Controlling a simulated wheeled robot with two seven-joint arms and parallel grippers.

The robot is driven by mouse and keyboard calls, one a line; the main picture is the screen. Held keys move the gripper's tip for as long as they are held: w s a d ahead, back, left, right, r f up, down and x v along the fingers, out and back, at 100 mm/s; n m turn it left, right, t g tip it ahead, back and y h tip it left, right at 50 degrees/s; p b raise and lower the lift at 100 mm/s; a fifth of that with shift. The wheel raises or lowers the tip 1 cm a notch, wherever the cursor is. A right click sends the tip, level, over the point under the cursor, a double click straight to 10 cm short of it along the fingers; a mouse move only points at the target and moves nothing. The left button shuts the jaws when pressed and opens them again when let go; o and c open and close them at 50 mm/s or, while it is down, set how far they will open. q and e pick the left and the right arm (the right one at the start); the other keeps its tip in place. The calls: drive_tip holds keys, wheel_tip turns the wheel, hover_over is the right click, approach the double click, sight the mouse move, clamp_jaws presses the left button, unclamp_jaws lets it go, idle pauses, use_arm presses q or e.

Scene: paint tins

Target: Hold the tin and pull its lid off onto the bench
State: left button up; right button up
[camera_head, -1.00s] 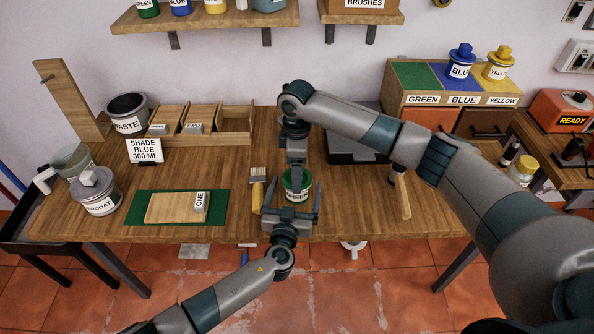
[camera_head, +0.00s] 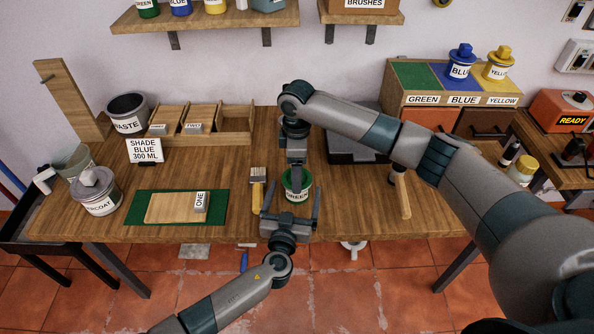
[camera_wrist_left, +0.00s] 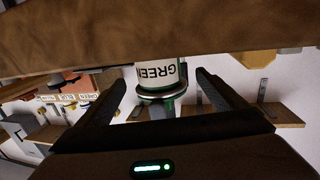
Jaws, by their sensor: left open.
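The tin (camera_head: 297,194) is white with a GREEN label and a green top, upright near the bench's front edge. It appears upside down in the left wrist view (camera_wrist_left: 160,75). My left gripper (camera_head: 291,188) is open, its fingers spread to either side of the tin's front, not touching it as far as I can see. My right gripper (camera_head: 297,170) points down from above onto the tin's green lid (camera_head: 296,178). Its fingertips are too small and partly hidden to show whether they grip the lid.
On the bench (camera_head: 345,215), a brush (camera_head: 257,190) lies left of the tin and a wooden-handled tool (camera_head: 401,193) to the right. A green mat (camera_head: 218,208) with a wooden board lies further left. Bare bench lies between the tin and the wooden-handled tool.

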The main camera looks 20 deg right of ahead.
use_arm(q)
drive_tip(key=shift+w, duration=0.15)
drive_tip(key=shift+x, duration=0.85)
drive_tip(key=shift+c, duration=0.6)
drive_tip(key=c, duration=1.4)
drive_tip(key=shift+o, duration=0.2)
drive_tip(key=shift+f, duration=0.1)
use_arm(e)
drive_tip(key=o, duration=0.4)
drive_tip(key=shift+c, duration=0.2)
drive_tip(key=c, duration=0.5)
